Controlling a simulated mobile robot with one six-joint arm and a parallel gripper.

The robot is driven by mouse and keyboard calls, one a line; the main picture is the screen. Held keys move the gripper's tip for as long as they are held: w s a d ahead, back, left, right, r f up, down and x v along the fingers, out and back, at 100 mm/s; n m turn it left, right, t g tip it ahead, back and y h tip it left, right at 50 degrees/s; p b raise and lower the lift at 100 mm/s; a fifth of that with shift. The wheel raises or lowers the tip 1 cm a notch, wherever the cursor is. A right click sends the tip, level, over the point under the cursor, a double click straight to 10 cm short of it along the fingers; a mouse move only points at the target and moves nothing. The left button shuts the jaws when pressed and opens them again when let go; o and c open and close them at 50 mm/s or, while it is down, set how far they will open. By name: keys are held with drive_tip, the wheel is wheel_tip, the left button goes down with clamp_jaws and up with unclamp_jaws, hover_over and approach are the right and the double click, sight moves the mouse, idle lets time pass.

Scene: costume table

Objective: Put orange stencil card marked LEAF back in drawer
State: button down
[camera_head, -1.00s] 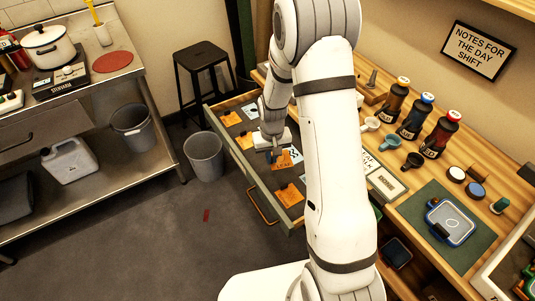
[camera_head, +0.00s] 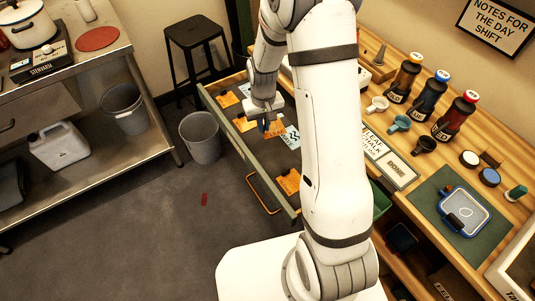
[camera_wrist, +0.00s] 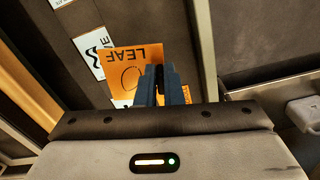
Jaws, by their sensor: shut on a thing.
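The orange stencil card marked LEAF (camera_wrist: 128,67) is held by my gripper (camera_wrist: 163,82), which is shut on one edge of it. In the head view the card (camera_head: 275,129) shows small and partly hidden below my gripper (camera_head: 267,126). The card is over the open drawer (camera_head: 245,152), overlapping a white stencil card (camera_wrist: 88,53) in the wrist view. I cannot tell whether the held card touches the drawer floor. The drawer also holds other orange cards, one at the near end (camera_head: 289,181) and one at the far end (camera_head: 228,99).
My arm hides part of the drawer and bench. The bench top carries bottles (camera_head: 411,78), small cups (camera_head: 399,123), a DONE sign (camera_head: 396,168) and a green mat (camera_head: 428,193). A grey bin (camera_head: 200,139) stands on the floor beside the drawer, and a black stool (camera_head: 194,34) stands behind.

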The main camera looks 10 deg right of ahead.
drive_tip(key=f+b, duration=0.2)
drive_tip(key=f, duration=0.1)
drive_tip(key=s+a+f+n+b, duration=0.1)
drive_tip(key=f+b, duration=0.1)
drive_tip(key=f, duration=0.1)
drive_tip(key=s+f+n+b, duration=0.1)
drive_tip(key=f+b, duration=0.1)
drive_tip(key=f, duration=0.1)
drive_tip(key=shift+a+f+b, duration=0.3)
drive_tip(key=shift+a, duration=0.1)
drive_tip(key=shift+f, duration=0.2)
drive_tip(key=c, duration=1.6)
unclamp_jaws()
drive_tip(key=shift+o, duration=0.2)
drive_tip(key=shift+r, duration=0.1)
